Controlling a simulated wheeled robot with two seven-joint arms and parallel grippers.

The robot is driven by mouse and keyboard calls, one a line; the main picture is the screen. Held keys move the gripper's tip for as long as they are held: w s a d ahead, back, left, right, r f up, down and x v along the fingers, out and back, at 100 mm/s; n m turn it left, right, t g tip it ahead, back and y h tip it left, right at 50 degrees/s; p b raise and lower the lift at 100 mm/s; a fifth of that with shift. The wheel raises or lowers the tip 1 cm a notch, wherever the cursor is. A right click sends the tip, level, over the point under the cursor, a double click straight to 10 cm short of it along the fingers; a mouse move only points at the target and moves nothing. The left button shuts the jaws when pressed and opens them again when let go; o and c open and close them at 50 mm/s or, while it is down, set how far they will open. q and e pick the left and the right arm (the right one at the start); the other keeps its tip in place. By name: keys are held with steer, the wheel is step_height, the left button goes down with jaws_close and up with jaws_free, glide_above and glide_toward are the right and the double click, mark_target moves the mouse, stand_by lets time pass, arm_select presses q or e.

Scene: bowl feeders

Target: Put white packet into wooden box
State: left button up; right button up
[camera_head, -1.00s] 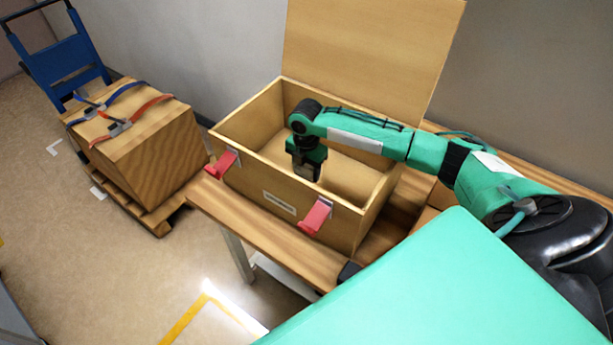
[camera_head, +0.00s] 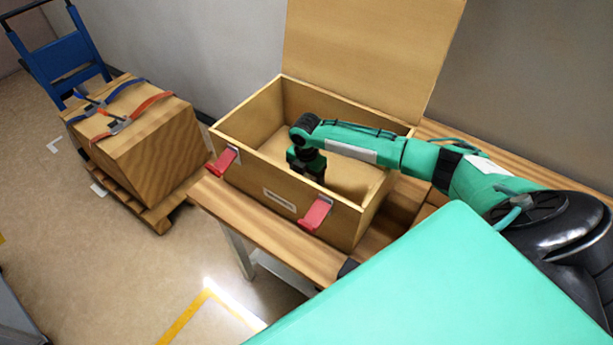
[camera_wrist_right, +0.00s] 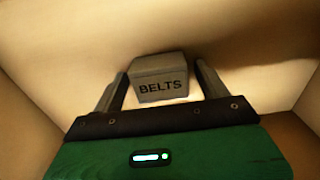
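The wooden box (camera_head: 283,198) stands on the table with its lid (camera_head: 372,55) raised. My right gripper (camera_head: 312,180) is down inside the box, pointing at the floor. In the right wrist view a light grey-white packet (camera_wrist_right: 158,78) marked "BELTS" lies between the two fingers of my right gripper (camera_wrist_right: 162,68). The fingers stand apart, with gaps beside the packet, so the gripper looks open around it. The packet seems to be at the box floor, but contact is hard to tell. The head view does not show the packet. My left gripper is out of view.
The box's front wall has two red latches (camera_head: 226,161) (camera_head: 315,214) and a white label. The wooden table (camera_head: 270,235) runs under it. At the left a strapped wooden crate (camera_head: 150,145) sits on a pallet by a blue hand truck (camera_head: 62,60).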

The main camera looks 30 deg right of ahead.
mark_target(306, 176)
steer(key=shift+r, duration=0.25)
step_height(306, 176, up, 12)
steer(key=b, duration=0.2)
stand_by(0.6)
